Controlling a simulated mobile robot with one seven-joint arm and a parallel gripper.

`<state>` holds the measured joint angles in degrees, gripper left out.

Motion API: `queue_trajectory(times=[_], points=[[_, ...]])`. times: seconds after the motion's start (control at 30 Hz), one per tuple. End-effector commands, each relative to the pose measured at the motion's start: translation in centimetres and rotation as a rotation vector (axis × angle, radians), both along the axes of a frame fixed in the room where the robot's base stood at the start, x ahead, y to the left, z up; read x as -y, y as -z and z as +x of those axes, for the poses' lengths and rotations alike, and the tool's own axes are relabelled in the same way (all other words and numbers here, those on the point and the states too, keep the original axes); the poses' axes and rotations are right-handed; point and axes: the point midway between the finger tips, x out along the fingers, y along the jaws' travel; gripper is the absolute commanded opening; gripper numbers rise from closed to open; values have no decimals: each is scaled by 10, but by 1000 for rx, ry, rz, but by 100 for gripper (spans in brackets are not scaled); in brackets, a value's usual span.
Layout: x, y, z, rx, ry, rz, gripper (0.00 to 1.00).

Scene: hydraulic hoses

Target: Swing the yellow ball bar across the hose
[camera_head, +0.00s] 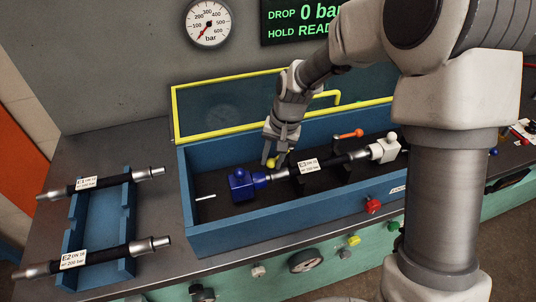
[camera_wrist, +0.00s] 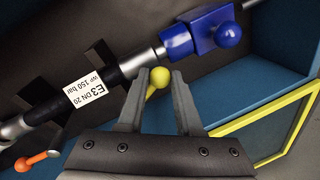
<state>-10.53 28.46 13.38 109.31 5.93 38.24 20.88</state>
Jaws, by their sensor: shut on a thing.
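The yellow ball bar (camera_wrist: 158,77) shows in the wrist view with its ball between my fingertips and a short yellow stem. In the head view its yellow ball (camera_head: 271,163) is at the tips of my gripper (camera_head: 273,158), which points down into the blue box. My gripper is shut on the ball. It also shows in the wrist view (camera_wrist: 160,82). The hose (camera_head: 331,160), labelled E3 DN 20, lies along the box just beyond my fingertips in the wrist view (camera_wrist: 110,80). Its left end meets a blue block (camera_head: 242,185), its right end a white block (camera_head: 383,150).
The blue box (camera_head: 260,232) has an open yellow-framed lid (camera_head: 228,132) behind it. An orange-handled bar (camera_head: 350,134) stands to the right. Two more hoses, E1 (camera_head: 110,180) and E2 (camera_head: 100,256), lie on a blue rack at left. A red knob (camera_head: 373,206) is on the front.

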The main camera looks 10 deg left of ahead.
Motion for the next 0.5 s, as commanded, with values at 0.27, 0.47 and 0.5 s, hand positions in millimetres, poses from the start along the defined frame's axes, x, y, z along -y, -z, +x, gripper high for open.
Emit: queue_trajectory(times=[0.27,0.47,0.5], points=[[18,-1,-8,1,-259,1,0],[32,-2,-11,1,-448,0,0],[35,-2,-11,2,-487,0,0]])
